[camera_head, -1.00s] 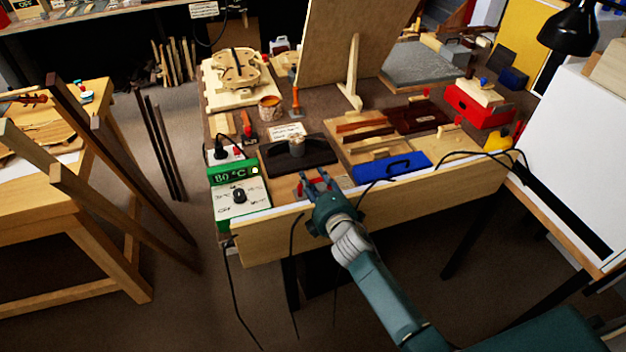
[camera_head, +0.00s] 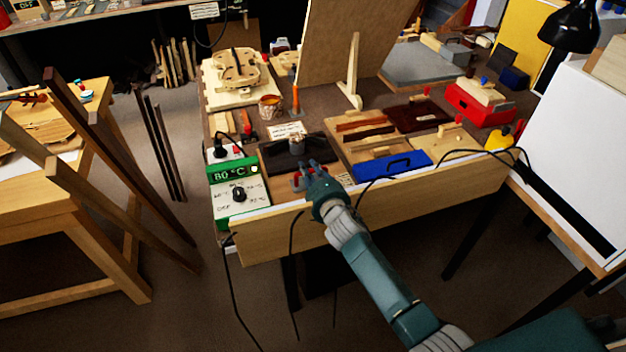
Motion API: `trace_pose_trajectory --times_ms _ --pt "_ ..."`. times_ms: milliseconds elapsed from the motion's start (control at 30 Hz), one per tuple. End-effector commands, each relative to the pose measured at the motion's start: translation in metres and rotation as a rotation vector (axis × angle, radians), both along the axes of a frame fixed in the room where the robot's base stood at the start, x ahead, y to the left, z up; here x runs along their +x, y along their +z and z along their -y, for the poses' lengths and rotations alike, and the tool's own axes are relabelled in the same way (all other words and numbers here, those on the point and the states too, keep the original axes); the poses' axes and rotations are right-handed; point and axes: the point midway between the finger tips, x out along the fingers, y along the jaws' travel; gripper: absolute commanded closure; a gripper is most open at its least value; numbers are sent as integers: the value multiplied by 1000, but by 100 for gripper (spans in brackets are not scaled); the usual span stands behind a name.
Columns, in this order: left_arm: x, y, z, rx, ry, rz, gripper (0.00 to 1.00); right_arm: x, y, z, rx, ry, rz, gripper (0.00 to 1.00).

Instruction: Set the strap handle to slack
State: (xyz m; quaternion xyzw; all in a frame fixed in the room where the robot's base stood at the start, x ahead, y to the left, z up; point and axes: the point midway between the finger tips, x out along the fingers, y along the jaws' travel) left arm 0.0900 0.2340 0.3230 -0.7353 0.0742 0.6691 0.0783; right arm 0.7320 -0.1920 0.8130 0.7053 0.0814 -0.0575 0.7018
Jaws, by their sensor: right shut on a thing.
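My right gripper (camera_head: 311,169) reaches in over the bench's front edge, beside the dark tray with the bending iron (camera_head: 296,144). Its fingers are shut on a small red part (camera_head: 297,183), which looks like the strap handle; the fingers and wrist hide most of it. I cannot make out the strap itself or the handle's exact setting. My left gripper is not in view.
A blue block with a black handle (camera_head: 405,163) lies to the right. A black cable (camera_head: 372,184) runs over the front edge.

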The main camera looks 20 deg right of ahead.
Motion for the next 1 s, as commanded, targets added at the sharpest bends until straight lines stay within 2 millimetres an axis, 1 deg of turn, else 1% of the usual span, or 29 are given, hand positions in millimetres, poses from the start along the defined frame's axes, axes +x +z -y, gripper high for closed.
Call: trace_pose_trajectory --times_ms 33,100,200,300,533,567,633,667,867,1000 --pt "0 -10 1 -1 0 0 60 13 -2 0 -1 0 6 100" --pt "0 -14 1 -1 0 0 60 24 -1 -1 -2 1 5 100" --pt "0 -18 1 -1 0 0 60 35 0 -1 -2 0 5 100" --pt "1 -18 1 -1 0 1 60 38 1 -1 -1 0 3 100" --pt "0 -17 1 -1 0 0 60 38 3 -1 0 0 5 100" --pt "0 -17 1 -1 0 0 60 38 3 -1 0 0 5 82" --pt "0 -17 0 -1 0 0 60 38 4 -1 0 0 6 68" --pt "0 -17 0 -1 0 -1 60 38 4 -1 0 0 6 64" --pt "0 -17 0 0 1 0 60 37 2 -1 -1 0 4 64" --pt "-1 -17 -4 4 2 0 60 35 2 0 -1 -1 3 64"
